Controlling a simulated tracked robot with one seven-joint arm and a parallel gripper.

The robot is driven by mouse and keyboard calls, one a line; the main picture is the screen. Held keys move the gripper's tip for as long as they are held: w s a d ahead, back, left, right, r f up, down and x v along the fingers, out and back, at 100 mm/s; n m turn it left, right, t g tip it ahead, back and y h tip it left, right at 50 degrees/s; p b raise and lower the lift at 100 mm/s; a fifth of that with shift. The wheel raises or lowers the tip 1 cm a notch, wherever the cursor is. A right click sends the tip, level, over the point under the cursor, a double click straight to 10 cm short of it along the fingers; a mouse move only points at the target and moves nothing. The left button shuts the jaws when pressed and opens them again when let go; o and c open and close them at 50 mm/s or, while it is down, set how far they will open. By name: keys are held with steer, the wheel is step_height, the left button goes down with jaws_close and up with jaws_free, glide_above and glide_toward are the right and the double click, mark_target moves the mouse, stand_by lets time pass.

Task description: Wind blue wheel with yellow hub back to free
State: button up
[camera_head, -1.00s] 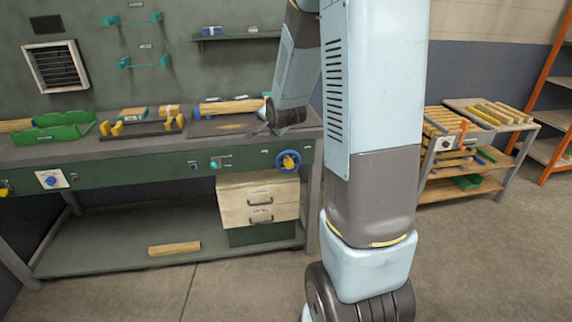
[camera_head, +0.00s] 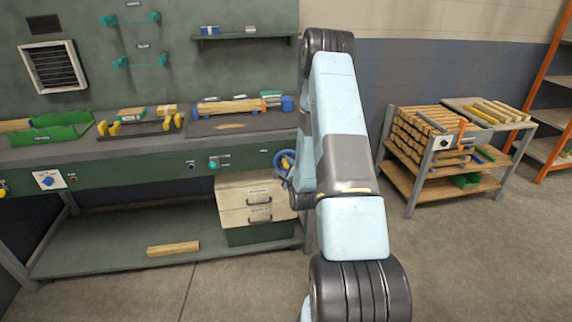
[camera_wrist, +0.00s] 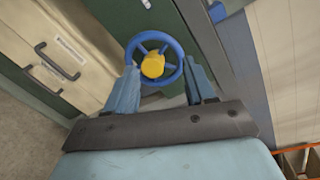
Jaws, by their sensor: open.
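The blue wheel (camera_head: 281,160) is on the front of the green workbench near its right end, partly hidden by my arm in the head view. In the wrist view the blue wheel (camera_wrist: 138,45) shows whole, with spokes and a yellow hub (camera_wrist: 153,65). My gripper (camera_wrist: 158,78) is open, with one blue finger on each side of the wheel's lower part. I cannot tell whether the fingers touch the rim.
Cream drawers (camera_head: 257,200) stand under the bench, left of the wheel. A turned wood piece (camera_head: 230,106) lies between blue holders on the bench top. A wooden cart (camera_head: 430,150) stands at the right. Floor between bench and cart is clear.

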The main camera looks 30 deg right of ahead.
mark_target(287, 165)
step_height(287, 165, down, 5)
steer(key=s+d+m+t+h, duration=0.1)
steer(key=s+m, duration=0.2)
steer(key=x, duration=1.4)
steer(key=shift+s+d, duration=0.1)
steer(key=shift+d, duration=0.05)
steer(key=c, duration=0.8)
